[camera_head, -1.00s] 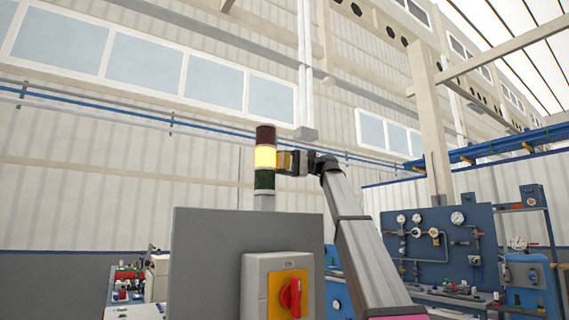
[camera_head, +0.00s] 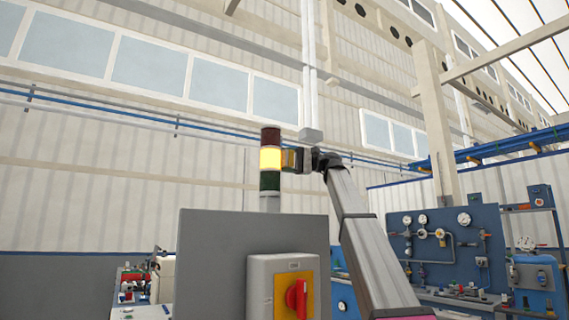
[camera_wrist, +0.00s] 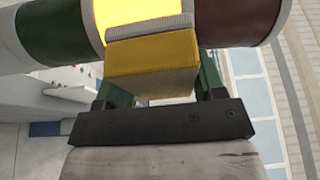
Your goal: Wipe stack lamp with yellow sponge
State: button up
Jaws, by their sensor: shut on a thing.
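The stack lamp (camera_head: 270,160) stands upright on top of a grey cabinet, with a dark red section above, a lit yellow section in the middle and a green section below. It also shows across the top of the wrist view (camera_wrist: 245,22). My gripper (camera_head: 300,160) is at the lamp's right side, level with the lit section. It is shut on the yellow sponge (camera_wrist: 152,68), which has a grey layer on its lamp side. In the wrist view the grey layer lies against the lit section and appears to touch it. The sponge partly hides the fingers.
The grey cabinet (camera_head: 215,260) stands below the lamp, with a red rotary switch (camera_head: 297,298) on a yellow plate at its front. A blue gauge panel (camera_head: 440,250) stands at the right. The air around the lamp's left side is clear.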

aim_at(290, 154)
jog(key=shift+s+d, duration=0.7)
jog(key=shift+s, duration=0.35)
jog(key=shift+r, duration=0.8)
jog(key=shift+w+a, duration=0.6)
jog(key=shift+w, duration=0.2)
jog(key=shift+w+a, duration=0.55)
jog(key=shift+w, duration=0.25)
jog(key=shift+w+d, duration=0.1)
jog(key=shift+w+d, duration=0.55)
jog(key=shift+d, duration=0.25)
jog(key=shift+w+d, duration=0.5)
jog(key=shift+d, duration=0.3)
jog(key=shift+w+d, duration=0.55)
jog(key=shift+d, duration=0.25)
jog(key=shift+d, duration=0.1)
jog(key=shift+w+d, duration=0.85)
jog(key=shift+d, duration=0.3)
jog(key=shift+f, duration=0.1)
